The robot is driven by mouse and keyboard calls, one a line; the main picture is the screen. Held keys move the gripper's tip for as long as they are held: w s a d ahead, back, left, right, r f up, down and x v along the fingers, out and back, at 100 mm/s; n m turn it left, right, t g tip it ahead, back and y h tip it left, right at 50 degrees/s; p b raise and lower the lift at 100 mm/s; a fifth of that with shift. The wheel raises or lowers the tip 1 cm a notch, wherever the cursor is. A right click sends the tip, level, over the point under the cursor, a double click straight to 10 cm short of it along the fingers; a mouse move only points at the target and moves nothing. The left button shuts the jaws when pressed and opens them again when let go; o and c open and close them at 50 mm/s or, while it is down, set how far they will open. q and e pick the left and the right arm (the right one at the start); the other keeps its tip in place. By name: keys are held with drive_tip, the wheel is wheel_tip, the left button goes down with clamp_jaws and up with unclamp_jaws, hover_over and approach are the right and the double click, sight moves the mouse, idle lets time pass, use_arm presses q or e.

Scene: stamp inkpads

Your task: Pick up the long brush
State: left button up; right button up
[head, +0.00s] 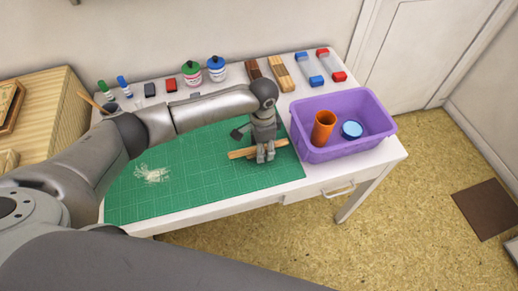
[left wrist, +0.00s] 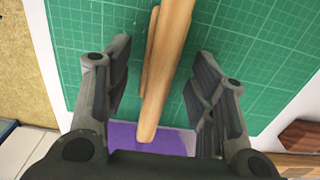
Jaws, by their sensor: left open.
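A long wooden piece (head: 240,153), which looks like the long brush's handle, lies on the green mat near its right edge. In the left wrist view this wood (left wrist: 166,75) runs lengthwise between my fingers, with a shorter wooden strip along its left side. I cannot tell whether that strip is a separate piece, and no bristles show. My left gripper (head: 265,153) points down over the wood. In the left wrist view the gripper (left wrist: 163,62) is open, a finger on each side with gaps to the wood. My right gripper is not in view.
A purple crate (head: 312,153) with an orange cup (head: 323,128) and a blue round lid (head: 351,130) stands right of the gripper. Ink bottles, pads and wooden blocks line the table's back. White scraps or marks (head: 152,174) show on the mat (head: 215,190), otherwise mostly clear.

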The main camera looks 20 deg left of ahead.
use_arm(q)
drive_tip(key=shift+c, duration=0.3)
drive_tip(key=c, duration=0.5)
clamp_jaws()
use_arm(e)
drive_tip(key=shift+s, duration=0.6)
use_arm(q)
drive_tip(key=shift+r, duration=0.15)
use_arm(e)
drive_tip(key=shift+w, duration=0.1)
use_arm(q)
drive_tip(key=shift+r, duration=0.6)
drive_tip(key=s+r, duration=1.1)
drive_tip(key=s, duration=0.3)
drive_tip(key=shift+a+r+b, duration=0.3)
drive_tip(key=shift+a+b, duration=0.05)
drive_tip(key=shift+a, duration=0.1)
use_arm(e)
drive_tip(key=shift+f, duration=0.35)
